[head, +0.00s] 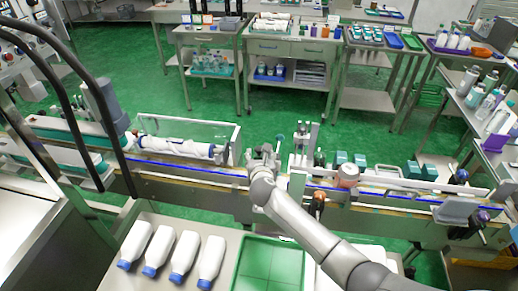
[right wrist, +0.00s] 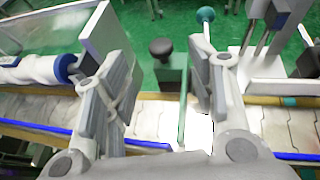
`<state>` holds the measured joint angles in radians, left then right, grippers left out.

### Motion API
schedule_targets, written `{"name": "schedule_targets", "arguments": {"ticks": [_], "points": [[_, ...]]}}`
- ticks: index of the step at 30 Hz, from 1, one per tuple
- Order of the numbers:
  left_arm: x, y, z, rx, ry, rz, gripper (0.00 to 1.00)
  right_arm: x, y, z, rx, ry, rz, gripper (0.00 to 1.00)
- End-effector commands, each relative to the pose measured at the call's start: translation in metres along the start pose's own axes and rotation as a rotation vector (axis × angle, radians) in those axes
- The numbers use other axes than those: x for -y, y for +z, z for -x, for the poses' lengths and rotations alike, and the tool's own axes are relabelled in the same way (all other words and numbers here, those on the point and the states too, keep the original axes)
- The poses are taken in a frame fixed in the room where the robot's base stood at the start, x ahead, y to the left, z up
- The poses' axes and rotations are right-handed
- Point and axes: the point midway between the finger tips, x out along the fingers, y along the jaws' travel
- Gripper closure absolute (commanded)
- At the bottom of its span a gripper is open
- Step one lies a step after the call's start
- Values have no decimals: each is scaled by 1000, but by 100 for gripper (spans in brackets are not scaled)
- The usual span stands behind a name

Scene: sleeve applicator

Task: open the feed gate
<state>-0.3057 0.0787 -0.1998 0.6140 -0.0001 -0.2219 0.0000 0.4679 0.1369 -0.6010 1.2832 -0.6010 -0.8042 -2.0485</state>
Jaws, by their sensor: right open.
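A conveyor line (head: 170,178) with blue-edged rails crosses the head view. My right gripper (head: 263,153) is over its middle, pointing away from me. In the right wrist view its two fingers (right wrist: 160,100) are spread apart with nothing held. Between them, beyond the fingertips, a black round knob (right wrist: 161,48) stands on a green post. A thin upright green plate (right wrist: 183,105) crosses the white conveyor belt there; it may be the feed gate. A teal ball knob (right wrist: 206,14) shows just behind the right finger. I cannot tell whether the gate is open. My left gripper is not in view.
A white roll with blue ends (head: 178,147) lies left of the gripper beside a clear guard panel (right wrist: 70,30). Metal posts (right wrist: 270,30) stand close on the right. White bottles with blue caps (head: 172,256) and a green tray (head: 265,263) lie on the near bench.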

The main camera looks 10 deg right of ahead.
Motion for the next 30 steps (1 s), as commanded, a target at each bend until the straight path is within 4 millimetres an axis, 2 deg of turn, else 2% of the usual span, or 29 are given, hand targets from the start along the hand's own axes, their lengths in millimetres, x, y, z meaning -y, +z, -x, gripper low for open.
{"name": "schedule_targets", "arguments": {"ticks": [10, 15, 21, 30], "points": [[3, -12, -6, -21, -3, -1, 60, 0, 0, -44, 0, -1, -2, 49], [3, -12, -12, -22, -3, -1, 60, 0, -1, -62, 1, -1, 0, 49], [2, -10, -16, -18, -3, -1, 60, 0, -1, -73, -1, -1, -2, 49], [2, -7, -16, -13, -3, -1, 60, 0, 0, -76, 0, 1, -1, 49]]}}
